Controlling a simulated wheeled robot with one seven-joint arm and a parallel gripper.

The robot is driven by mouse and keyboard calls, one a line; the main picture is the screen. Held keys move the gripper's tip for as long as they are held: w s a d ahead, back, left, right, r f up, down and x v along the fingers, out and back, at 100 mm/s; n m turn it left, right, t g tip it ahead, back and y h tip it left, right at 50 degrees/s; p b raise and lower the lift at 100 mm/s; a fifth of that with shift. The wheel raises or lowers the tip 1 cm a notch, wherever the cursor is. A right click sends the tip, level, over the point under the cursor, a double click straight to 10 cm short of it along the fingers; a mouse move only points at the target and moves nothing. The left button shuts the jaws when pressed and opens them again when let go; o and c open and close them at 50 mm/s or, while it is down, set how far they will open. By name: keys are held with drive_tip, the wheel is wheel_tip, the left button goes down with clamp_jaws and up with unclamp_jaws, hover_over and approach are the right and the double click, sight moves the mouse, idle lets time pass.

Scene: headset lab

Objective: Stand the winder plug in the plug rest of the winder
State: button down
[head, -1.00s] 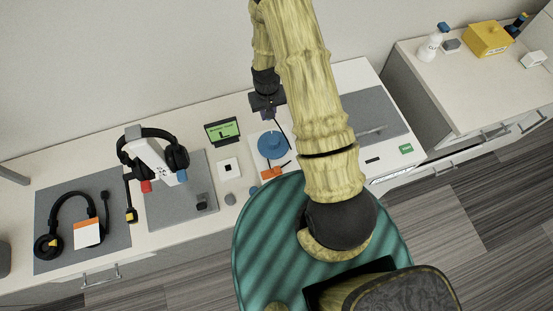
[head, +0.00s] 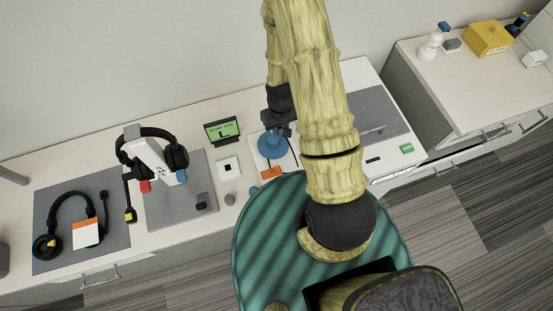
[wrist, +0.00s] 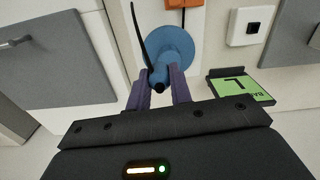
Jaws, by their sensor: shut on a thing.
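The winder has a round blue drum (head: 271,147) on a pale base, with an orange block (head: 271,173) at its front. In the wrist view the drum (wrist: 178,45) lies just beyond my fingertips, and the orange block (wrist: 184,3) is at the top edge. My gripper (head: 276,132) is over the back of the drum, fingers pointing down. In the wrist view my gripper (wrist: 160,80) is shut on the small dark winder plug (wrist: 160,88). Its thin black cable (wrist: 138,30) curves away past the drum. Whether the plug touches the winder is unclear.
A small green-screened display (head: 222,130) stands left of the winder, with a white square button box (head: 228,168) in front. Headphones hang on a white stand (head: 152,160) farther left; another headset (head: 70,215) lies on a grey mat. A grey mat (head: 375,115) lies right.

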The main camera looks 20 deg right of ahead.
drive_tip(key=s+d+n, duration=0.1)
drive_tip(key=s+d, duration=0.1)
drive_tip(key=s, duration=0.7)
drive_tip(key=shift+s+d+r+p, duration=0.2)
drive_tip(key=shift+s+p, duration=0.1)
drive_tip(key=shift+p, duration=0.4)
drive_tip(key=s+p, duration=0.1)
drive_tip(key=p, duration=0.2)
drive_tip(key=shift+s+d+n, duration=0.1)
drive_tip(key=shift+d+n, duration=0.05)
drive_tip(key=shift+n, duration=0.15)
drive_tip(key=s+p, duration=0.1)
drive_tip(key=p, duration=0.1)
drive_tip(key=shift+d+f+p, duration=0.15)
drive_tip(key=shift+p, duration=0.15)
drive_tip(key=shift+f+b, duration=2.55)
drive_tip(key=shift+f, duration=0.45)
